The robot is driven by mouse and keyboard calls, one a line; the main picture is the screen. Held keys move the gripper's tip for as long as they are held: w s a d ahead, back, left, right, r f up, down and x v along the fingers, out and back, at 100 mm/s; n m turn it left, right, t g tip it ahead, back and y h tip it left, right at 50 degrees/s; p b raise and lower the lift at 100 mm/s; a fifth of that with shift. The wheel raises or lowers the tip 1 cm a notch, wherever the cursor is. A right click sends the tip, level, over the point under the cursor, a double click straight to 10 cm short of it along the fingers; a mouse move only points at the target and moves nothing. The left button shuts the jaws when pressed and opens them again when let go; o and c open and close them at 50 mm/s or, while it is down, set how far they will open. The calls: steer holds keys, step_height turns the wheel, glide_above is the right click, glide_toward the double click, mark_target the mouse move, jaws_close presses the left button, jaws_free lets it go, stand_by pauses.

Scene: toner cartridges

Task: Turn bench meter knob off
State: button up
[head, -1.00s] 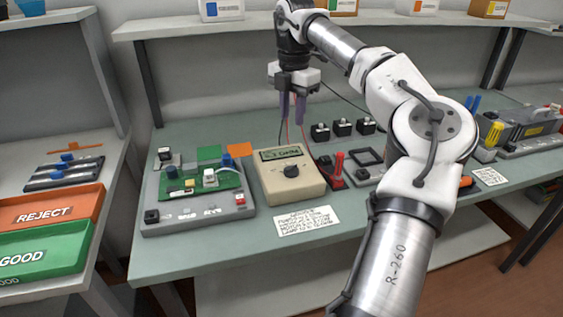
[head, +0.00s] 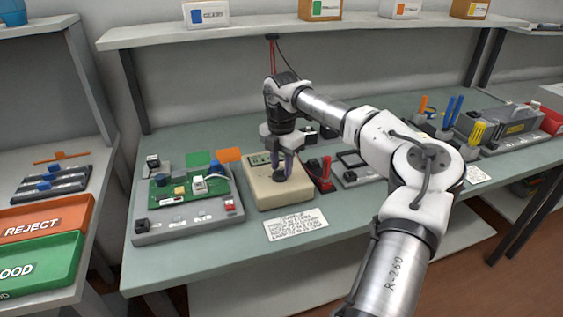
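The bench meter (head: 264,195) is a beige box with a display, standing on the green bench. Its dark round knob (head: 279,177) is on the top face. My gripper (head: 282,172) points down over the meter with its purple-grey fingers at the knob. The fingers appear to be on either side of the knob, but whether they press on it cannot be told.
A grey fixture with a green circuit board (head: 188,187) stands left of the meter. A red probe holder (head: 323,175) stands close on its right. A printed label (head: 296,224) lies in front. A shelf (head: 300,24) runs above the bench.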

jaws_close()
steer(key=shift+n, duration=0.3)
steer(key=n, duration=0.5)
steer(key=shift+w+a+p, duration=0.1)
steer(key=shift+a+p, duration=0.1)
steer(key=shift+p, duration=0.2)
steer(key=n, duration=0.5)
steer(key=shift+a+n+p, duration=0.15)
steer(key=shift+n+p, duration=0.2)
steer(key=shift+n, duration=0.05)
steer(key=n, duration=0.6)
steer(key=shift+a+p, duration=0.15)
steer(key=shift+p, duration=0.2)
steer(key=n, duration=0.6)
steer(key=shift+s+a, duration=0.15)
steer(key=shift+s, duration=0.1)
steer(key=shift+n, duration=0.4)
